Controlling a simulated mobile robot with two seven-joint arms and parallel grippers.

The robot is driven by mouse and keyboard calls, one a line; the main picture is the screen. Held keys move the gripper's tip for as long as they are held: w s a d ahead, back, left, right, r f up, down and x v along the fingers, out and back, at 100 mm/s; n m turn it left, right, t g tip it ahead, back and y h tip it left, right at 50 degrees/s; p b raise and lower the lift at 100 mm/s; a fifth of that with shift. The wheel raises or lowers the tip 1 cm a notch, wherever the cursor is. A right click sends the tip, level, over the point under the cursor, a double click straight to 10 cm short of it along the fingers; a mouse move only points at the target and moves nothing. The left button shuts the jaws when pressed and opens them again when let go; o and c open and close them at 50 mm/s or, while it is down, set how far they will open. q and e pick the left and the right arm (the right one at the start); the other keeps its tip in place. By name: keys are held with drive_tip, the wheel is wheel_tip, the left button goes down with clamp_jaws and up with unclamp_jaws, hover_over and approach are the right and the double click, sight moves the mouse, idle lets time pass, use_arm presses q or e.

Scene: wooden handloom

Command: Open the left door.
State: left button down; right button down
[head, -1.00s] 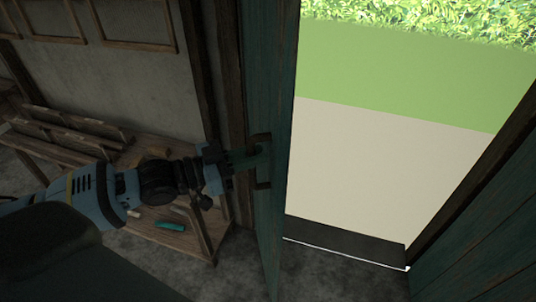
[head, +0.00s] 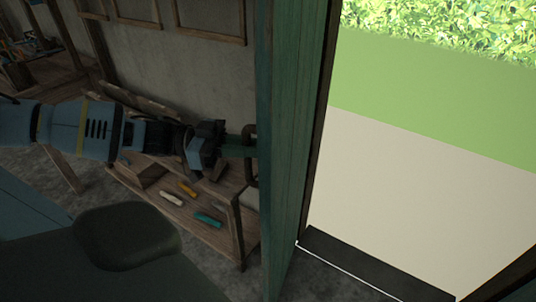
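The left door (head: 293,150) is dark green wood, stands ajar and shows nearly edge-on in the middle of the head view. Its dark handle (head: 251,178) is a bracket on the door's left-hand side. My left gripper (head: 243,147) reaches in from the left, with its fingers at the upper part of the handle and seemingly shut on it. The fingertips are partly hidden by the handle and door edge. My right gripper is not in view.
A low wooden bench (head: 188,208) with several small coloured pieces stands behind my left arm against the grey wall. The doorway right of the door is clear, with pale ground (head: 410,200) outside and a dark threshold (head: 370,268) at its foot.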

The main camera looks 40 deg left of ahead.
use_arm(q)
drive_tip(key=s+a+m+g+h+b, duration=0.1)
drive_tip(key=a+m+g+h+b, duration=0.1)
drive_tip(key=a, duration=0.8)
drive_tip(key=shift+a+m+g+b, duration=0.2)
drive_tip(key=shift+m+g+b, duration=0.3)
drive_tip(key=shift+g+b, duration=0.5)
drive_tip(key=shift+s+r, duration=0.1)
drive_tip(key=c, duration=1.7)
unclamp_jaws()
drive_tip(key=shift+v, duration=3.85)
